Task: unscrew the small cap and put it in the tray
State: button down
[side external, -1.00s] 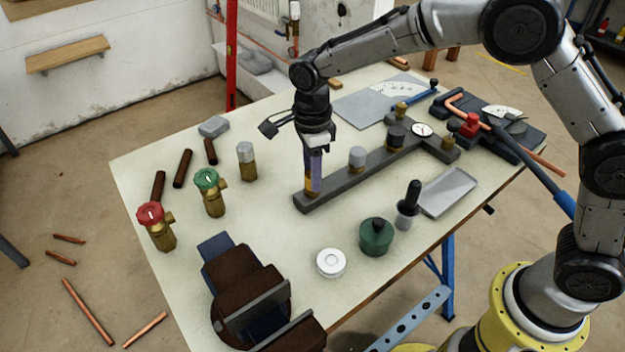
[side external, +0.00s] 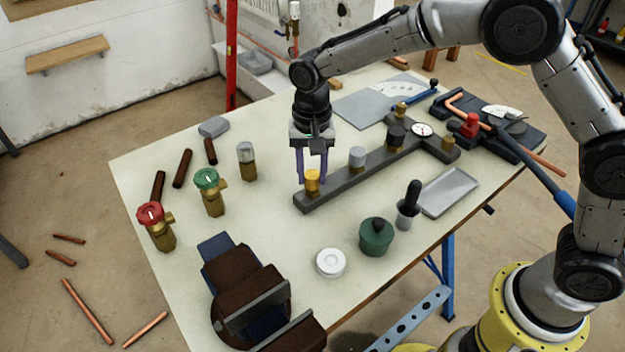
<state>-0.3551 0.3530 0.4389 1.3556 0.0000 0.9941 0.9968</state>
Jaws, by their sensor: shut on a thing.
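The small yellow cap (side external: 312,176) sits at the near left end of the dark grey bar (side external: 335,192). My gripper (side external: 312,177) points straight down over that end, with one finger on each side of the cap, and is shut on it. The cap is at its fitting on the bar; I cannot tell how loose its thread is. The tray (side external: 449,192) is a shallow grey rectangle on the right part of the table, empty as far as I can see.
A grey cap (side external: 357,155) and a dark cap (side external: 396,135) stand farther along the bar. A dark brush pot (side external: 408,208), a green jar (side external: 376,237) and a white roll (side external: 331,262) stand near the front edge. Valves (side external: 208,190) and a vise (side external: 245,290) are left.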

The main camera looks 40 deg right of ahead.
aim_at(312, 174)
jog(key=n, duration=0.7)
jog(key=shift+n, duration=0.4)
jog(key=n, duration=0.6)
jog(key=shift+r, duration=2.55)
